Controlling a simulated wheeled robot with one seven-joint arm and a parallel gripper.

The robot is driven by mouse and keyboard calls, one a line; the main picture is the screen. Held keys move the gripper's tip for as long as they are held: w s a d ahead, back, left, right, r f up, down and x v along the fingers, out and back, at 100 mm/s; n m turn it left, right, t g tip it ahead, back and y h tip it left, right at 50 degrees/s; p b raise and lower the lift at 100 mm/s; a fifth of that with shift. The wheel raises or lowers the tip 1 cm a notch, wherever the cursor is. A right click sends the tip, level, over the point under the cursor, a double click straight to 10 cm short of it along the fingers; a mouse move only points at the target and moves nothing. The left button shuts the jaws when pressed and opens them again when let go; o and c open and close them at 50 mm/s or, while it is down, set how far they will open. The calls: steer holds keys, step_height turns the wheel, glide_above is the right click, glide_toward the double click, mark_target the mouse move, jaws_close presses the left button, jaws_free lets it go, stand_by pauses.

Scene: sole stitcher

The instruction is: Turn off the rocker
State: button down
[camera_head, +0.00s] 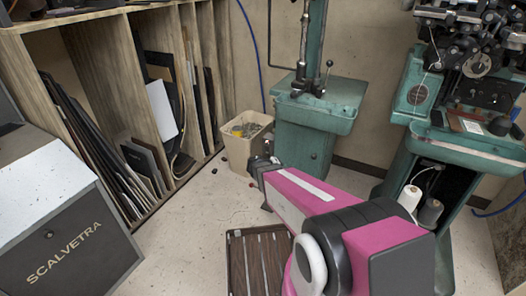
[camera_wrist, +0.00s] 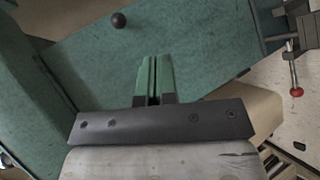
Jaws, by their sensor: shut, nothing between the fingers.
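I cannot make out a rocker switch for certain in either view. A green machine stand (camera_head: 305,150) with a small dark round knob (camera_head: 313,155) on its front stands beyond my arm in the head view. In the wrist view a green panel (camera_wrist: 210,45) fills the upper part, with a black round knob (camera_wrist: 118,20) near its top. My gripper (camera_wrist: 153,62) shows in the wrist view with its two fingers together and empty, in front of the panel, below and right of the knob. I cannot tell whether they touch the panel.
A beige bin (camera_head: 243,140) stands just left of the stand. A wooden rack (camera_head: 100,100) with boards and a grey SCALVETRA box (camera_head: 65,240) are at left. Another green machine (camera_head: 465,110) stands at right. A red-ball lever (camera_wrist: 297,92) shows at the wrist view's right.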

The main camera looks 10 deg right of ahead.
mark_target(266, 147)
steer(key=w+a+f+n+t, duration=0.3)
steer(key=w+a+n+t, duration=0.1)
steer(key=w+a+t, duration=0.2)
steer(key=w+a+f+n+t, duration=0.4)
steer(key=w+a+t, duration=0.1)
steer(key=a, duration=0.3)
steer(key=shift+w+t+y, duration=0.4)
steer(key=x, duration=1.4)
